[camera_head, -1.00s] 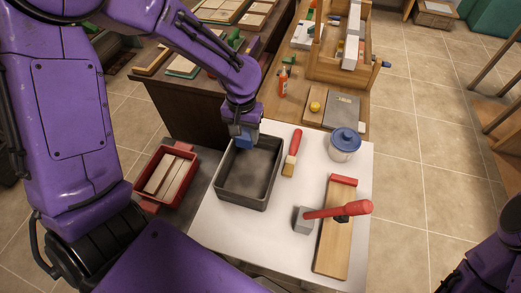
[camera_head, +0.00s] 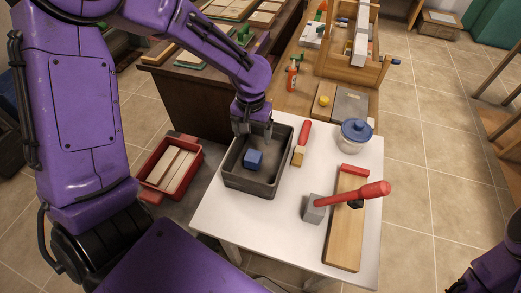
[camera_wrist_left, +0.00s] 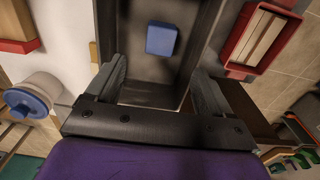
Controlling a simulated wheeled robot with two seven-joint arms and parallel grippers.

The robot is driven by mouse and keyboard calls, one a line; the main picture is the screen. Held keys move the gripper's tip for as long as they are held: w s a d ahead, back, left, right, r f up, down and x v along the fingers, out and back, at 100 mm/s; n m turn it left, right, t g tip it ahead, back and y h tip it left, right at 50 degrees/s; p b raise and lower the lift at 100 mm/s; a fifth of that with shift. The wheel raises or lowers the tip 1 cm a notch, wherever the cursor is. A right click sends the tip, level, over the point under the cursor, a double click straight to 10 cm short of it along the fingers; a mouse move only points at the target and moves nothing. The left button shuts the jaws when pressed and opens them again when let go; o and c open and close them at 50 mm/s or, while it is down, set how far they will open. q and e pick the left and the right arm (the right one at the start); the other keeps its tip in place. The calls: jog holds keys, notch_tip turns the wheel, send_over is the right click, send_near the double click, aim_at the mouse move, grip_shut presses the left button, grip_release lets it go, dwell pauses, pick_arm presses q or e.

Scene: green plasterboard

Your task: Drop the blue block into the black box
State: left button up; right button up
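The blue block (camera_head: 253,159) lies inside the black box (camera_head: 248,186), on its floor, and it also shows in the left wrist view (camera_wrist_left: 161,39). The box stands on the white table. My left gripper (camera_head: 254,132) is over the far edge of the box, above and apart from the block. In the left wrist view my left gripper (camera_wrist_left: 160,85) has its two fingers spread wide with nothing between them. My right gripper is out of view; only part of my right arm shows at the bottom right of the head view.
A red-handled brush (camera_head: 301,143) lies right of the box. A blue-lidded jar (camera_head: 352,137) stands beyond it. A mallet (camera_head: 345,199) rests on a wooden board (camera_head: 344,235) with a red end piece. A red bin (camera_head: 170,167) with light strips stands left of the box.

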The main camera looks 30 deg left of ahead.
pick_arm(q)
notch_tip(320, 180, up, 10)
jog(key=shift+w+r, duration=0.15)
jog(key=shift+w, duration=0.1)
dwell(0.4)
